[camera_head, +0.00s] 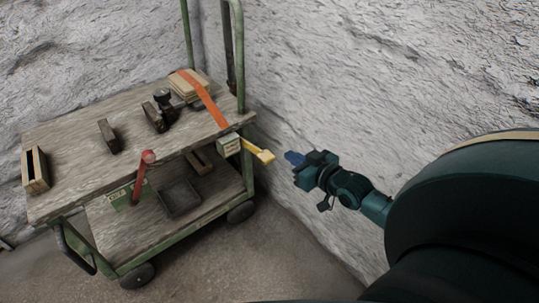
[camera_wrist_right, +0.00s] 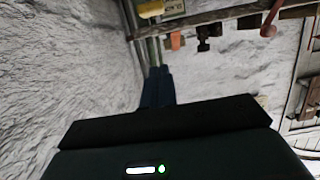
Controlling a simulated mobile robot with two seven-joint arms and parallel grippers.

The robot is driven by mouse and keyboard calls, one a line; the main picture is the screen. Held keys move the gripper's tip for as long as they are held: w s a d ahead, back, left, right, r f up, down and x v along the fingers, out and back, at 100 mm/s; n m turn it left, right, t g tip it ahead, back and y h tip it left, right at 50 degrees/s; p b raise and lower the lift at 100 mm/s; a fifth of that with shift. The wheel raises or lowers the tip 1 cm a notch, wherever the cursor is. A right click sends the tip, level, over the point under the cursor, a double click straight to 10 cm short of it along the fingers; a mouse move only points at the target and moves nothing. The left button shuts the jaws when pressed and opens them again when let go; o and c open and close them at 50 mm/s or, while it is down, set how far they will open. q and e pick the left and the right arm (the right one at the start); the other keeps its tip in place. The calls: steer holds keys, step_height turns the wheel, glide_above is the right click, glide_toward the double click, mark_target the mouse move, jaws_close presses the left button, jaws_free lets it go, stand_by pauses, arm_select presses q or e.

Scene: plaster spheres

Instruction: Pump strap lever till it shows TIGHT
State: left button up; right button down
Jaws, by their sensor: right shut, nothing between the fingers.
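The yellow strap lever (camera_head: 260,153) sticks out from the right edge of the cart's top deck. It also shows at the top of the right wrist view (camera_wrist_right: 151,9). Beside it is a pale box with a small label (camera_head: 229,145), whose words are too small to read surely. An orange strap (camera_head: 205,100) runs from the lever's box over a stack of boards (camera_head: 187,86). My right gripper (camera_head: 292,158), with blue fingers, is shut and empty, a little to the right of the lever's end and apart from it. My left gripper is out of view.
The wooden cart (camera_head: 75,130) has a green frame and a lower shelf with a dark tray (camera_head: 180,198). A red-knobbed lever (camera_head: 148,157) stands at its front edge. Rough white walls close in behind and to the right. The floor (camera_head: 240,260) in front is clear.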

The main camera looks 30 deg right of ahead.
steer(key=b, duration=0.4)
glide_above(271, 156)
steer(key=a, duration=0.1)
steer(key=f, duration=0.1)
steer(key=s+f, duration=0.1)
steer(key=f, duration=0.1)
step_height(271, 156, down, 3)
steer(key=shift+s+r, duration=0.15)
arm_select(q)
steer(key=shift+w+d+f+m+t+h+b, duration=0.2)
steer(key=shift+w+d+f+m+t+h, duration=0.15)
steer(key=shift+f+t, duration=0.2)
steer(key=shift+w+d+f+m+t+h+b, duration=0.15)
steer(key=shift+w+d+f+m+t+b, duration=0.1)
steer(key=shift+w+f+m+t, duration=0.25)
arm_select(e)
steer(key=shift+f, duration=0.4)
steer(key=shift+f, duration=0.1)
